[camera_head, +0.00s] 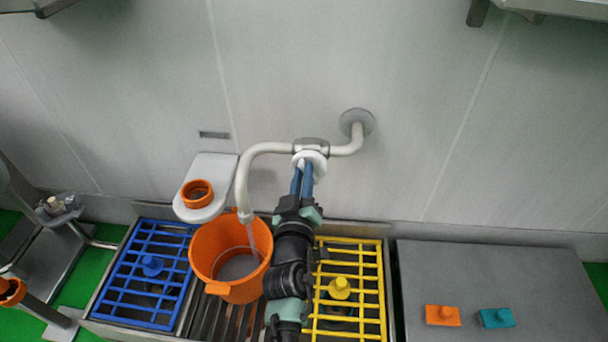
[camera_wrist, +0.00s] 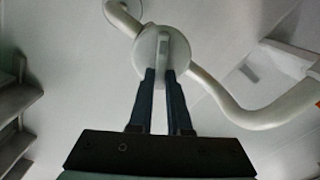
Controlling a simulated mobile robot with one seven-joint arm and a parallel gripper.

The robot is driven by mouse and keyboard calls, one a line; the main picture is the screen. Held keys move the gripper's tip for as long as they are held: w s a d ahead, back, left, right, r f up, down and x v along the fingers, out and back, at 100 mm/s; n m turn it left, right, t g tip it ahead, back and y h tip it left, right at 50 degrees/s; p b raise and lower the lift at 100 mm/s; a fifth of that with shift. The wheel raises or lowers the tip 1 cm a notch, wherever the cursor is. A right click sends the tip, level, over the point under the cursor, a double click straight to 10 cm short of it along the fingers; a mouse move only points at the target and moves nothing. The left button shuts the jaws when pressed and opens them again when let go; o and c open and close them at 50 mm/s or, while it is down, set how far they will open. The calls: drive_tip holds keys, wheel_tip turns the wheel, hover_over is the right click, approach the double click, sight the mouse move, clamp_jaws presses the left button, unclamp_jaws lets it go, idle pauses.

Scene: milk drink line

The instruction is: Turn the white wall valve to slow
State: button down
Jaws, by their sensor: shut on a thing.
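The white wall valve (camera_head: 315,160) sits on a pale pipe (camera_head: 264,149) that comes out of the wall. In the wrist view its round white knob (camera_wrist: 148,52) has a raised grip bar across the middle. My gripper (camera_head: 303,168) reaches up to the knob from below, and in the wrist view its dark fingers (camera_wrist: 164,68) are shut on that bar. A thin stream runs from the pipe's spout into an orange bucket (camera_head: 206,246) below. The knob's markings, if any, cannot be read.
A blue grate (camera_head: 128,269) lies left of the bucket and a yellow grate (camera_head: 374,290) right of it. A small white shelf (camera_head: 215,170) holds an orange ring (camera_head: 197,193). A grey table (camera_head: 490,270) at right carries orange (camera_head: 442,316) and teal (camera_head: 496,318) pieces.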

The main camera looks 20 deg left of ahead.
idle(0.3)
drive_tip(key=c, duration=0.9)
unclamp_jaws()
drive_tip(key=shift+o, duration=0.2)
drive_tip(key=shift+s, duration=0.15)
drive_tip(key=p+v, duration=0.2)
drive_tip(key=v, duration=1)
drive_tip(key=shift+s, duration=0.4)
drive_tip(key=shift+d, duration=0.1)
